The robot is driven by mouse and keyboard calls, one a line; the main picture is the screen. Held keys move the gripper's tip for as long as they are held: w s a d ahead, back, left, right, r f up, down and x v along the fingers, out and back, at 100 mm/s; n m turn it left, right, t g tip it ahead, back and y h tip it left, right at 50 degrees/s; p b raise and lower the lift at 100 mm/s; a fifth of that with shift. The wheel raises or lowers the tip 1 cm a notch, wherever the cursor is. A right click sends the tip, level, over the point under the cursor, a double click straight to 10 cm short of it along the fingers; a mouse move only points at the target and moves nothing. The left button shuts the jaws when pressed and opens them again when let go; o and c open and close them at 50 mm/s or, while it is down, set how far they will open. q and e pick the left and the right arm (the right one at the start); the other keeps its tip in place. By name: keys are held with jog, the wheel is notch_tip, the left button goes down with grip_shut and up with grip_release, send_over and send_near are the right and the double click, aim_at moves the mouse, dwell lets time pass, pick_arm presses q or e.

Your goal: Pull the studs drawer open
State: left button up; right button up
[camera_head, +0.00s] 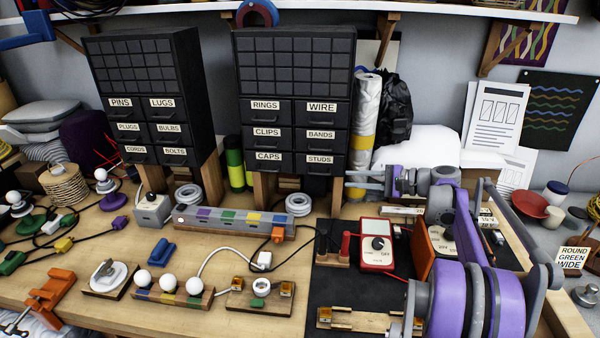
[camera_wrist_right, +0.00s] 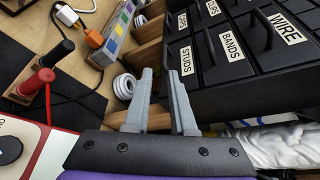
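The studs drawer (camera_head: 320,162) is the bottom right drawer of the right-hand black cabinet and looks closed, flush with its neighbours. Its white STUDS label also shows in the right wrist view (camera_wrist_right: 187,60). My right gripper (camera_head: 347,180) is just right of and slightly below this drawer in the head view. In the right wrist view its two grey fingers (camera_wrist_right: 160,75) are apart with nothing between them, their tips close to the drawer's lower edge. I cannot tell whether they touch; the studs handle is not clear there. My left gripper is not in view.
The bands drawer (camera_head: 320,138) is directly above, the caps drawer (camera_head: 269,160) to the left. Wooden supports (camera_head: 337,192) carry the cabinet. A power strip (camera_head: 235,222), a white coil (camera_head: 298,204) and a red meter (camera_head: 377,245) lie in front. A yellow-banded roll (camera_head: 362,125) stands right of the cabinet.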

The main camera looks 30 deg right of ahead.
aim_at(319, 174)
jog(key=x, duration=0.7)
jog(key=p+x, duration=0.1)
jog(key=x, duration=0.3)
jog(key=shift+w+d+r, duration=0.1)
jog(key=shift+d+r, duration=0.1)
jog(key=shift+r, duration=0.1)
grip_shut()
dwell(1.0)
